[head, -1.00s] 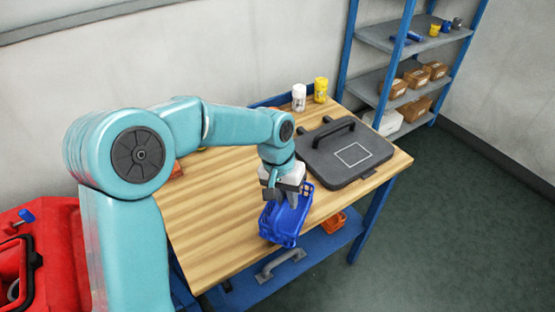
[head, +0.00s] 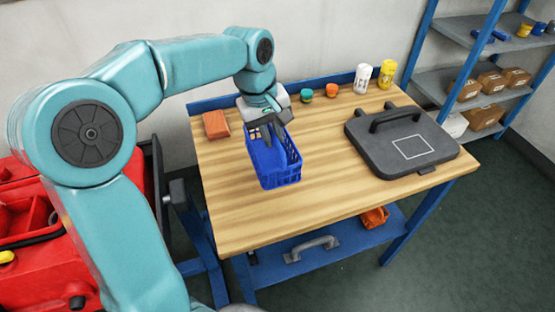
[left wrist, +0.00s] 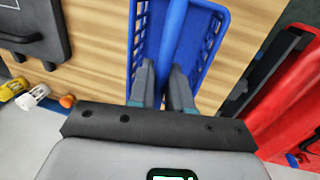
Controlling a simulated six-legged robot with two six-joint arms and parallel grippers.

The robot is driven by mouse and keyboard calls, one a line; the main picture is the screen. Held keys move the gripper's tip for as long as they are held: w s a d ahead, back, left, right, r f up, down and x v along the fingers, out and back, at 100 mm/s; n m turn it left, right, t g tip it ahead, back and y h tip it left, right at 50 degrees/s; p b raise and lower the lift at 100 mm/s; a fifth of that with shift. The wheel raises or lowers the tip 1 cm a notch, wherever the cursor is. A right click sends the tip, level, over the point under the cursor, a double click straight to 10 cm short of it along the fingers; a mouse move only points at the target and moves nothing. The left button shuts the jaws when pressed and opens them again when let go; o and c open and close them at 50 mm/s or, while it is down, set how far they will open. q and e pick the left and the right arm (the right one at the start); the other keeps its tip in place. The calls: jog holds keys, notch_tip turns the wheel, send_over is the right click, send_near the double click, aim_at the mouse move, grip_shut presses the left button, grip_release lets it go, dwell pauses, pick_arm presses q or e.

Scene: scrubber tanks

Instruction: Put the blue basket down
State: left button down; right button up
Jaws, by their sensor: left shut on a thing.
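The blue basket (head: 280,176) is upright over the left part of the wooden table top (head: 330,200). I cannot tell whether its bottom touches the wood. My left gripper (head: 266,136) comes down onto it from the back, with its fingers inside the basket's outline. In the left wrist view the two fingers (left wrist: 166,86) close on a blue bar along the middle of the basket (left wrist: 205,50). My right gripper is in neither view.
A dark grey case (head: 360,140) lies on the table's right side. A reddish block (head: 216,124) lies at the back left. Two small pots and a white (head: 362,78) and a yellow bottle (head: 387,73) line the back edge. Wood in front of and right of the basket is clear.

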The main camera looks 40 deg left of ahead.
aim_at(274, 163)
pick_arm(q)
notch_tip(274, 163, down, 8)
jog(key=shift+s+r, duration=0.1)
jog(key=shift+w+f, duration=0.2)
jog(key=shift+f, duration=0.2)
jog(key=shift+s+b, duration=0.15)
jog(key=shift+b, duration=0.25)
jog(key=c, duration=1.1)
grip_release()
jog(key=shift+f, duration=0.15)
jog(key=shift+o, duration=0.2)
